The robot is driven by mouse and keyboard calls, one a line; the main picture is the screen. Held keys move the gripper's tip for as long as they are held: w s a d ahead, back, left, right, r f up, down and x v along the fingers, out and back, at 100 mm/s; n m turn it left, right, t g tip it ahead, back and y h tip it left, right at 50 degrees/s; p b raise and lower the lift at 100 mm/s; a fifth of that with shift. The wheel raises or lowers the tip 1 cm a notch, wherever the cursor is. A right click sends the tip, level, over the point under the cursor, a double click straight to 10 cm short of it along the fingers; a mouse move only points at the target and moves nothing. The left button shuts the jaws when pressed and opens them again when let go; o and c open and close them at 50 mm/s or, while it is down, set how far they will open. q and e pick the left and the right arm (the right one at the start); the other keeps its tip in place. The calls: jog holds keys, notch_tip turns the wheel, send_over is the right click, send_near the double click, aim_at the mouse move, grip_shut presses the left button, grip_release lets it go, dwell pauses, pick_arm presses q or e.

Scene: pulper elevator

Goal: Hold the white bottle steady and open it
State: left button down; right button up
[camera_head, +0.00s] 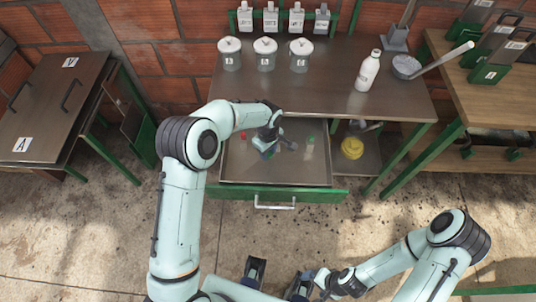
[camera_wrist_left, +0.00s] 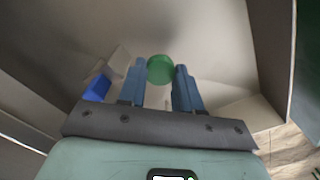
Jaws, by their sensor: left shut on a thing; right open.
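The white bottle (camera_head: 367,74) stands upright on the metal tabletop, right of centre, with no gripper near it. My left gripper (camera_head: 274,146) is down inside the open drawer under that tabletop. My right gripper (camera_head: 322,284) is open and empty, low in the head view near my body, far from the bottle.
The drawer (camera_head: 232,172) is pulled out. It also holds a red bit (camera_head: 243,135), another green-topped item (camera_head: 311,141) and a blue item (camera_wrist_left: 97,88). Lidded pots (camera_head: 265,55) stand on the tabletop's left, a mortar-like bowl (camera_head: 406,66) to the bottle's right. The tabletop's middle is clear.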

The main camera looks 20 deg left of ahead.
pick_arm(q)
jog(key=shift+f, duration=1.4)
jog(key=shift+f, duration=0.15)
jog(key=c, duration=1.1)
grip_release()
jog(key=shift+o, duration=0.2)
notch_tip(320, 180, up, 12)
jog(key=shift+r, duration=0.2)
